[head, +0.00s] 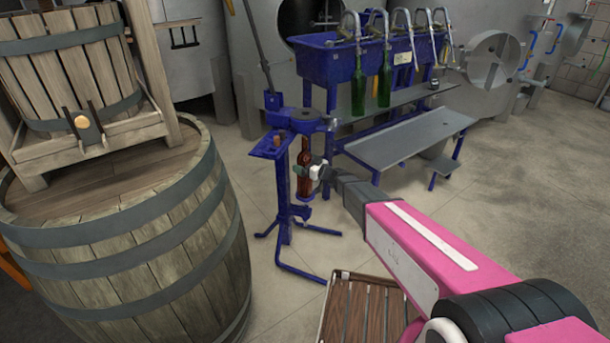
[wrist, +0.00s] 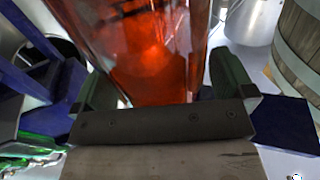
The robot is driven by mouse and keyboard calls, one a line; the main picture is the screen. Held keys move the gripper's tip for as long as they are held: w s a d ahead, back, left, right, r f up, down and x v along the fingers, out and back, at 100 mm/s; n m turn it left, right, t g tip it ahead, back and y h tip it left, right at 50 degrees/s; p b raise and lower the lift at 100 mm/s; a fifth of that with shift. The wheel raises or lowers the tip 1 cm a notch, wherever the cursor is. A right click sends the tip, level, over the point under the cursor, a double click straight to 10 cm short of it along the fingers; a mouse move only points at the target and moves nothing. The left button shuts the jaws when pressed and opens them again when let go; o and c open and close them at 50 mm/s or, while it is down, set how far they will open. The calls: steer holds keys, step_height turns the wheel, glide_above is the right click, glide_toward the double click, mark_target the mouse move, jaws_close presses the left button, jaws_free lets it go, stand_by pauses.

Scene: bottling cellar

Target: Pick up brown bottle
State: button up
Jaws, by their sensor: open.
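The brown bottle (head: 304,172) stands upright on the small platform of the blue corking stand (head: 283,190) in the head view. My gripper (head: 316,172) is level with the bottle's body, at its right side. In the wrist view the bottle (wrist: 150,60) is very close, reddish-brown and glassy, and lies between the two green-grey fingers of my gripper (wrist: 165,90). The fingers are apart, with some room visible on the right side of the bottle. I cannot tell whether either finger touches it. The bottle's neck is partly hidden by the stand's head.
A large barrel (head: 150,250) stands at the left with a wooden press (head: 75,60) on it. A blue filler (head: 335,62) with green bottles (head: 358,92) and a grey bench (head: 410,140) are behind. A slatted wooden crate (head: 360,312) is below my arm.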

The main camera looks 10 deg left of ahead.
steer(key=c, duration=1.8)
jaws_close()
steer(key=shift+r, duration=0.1)
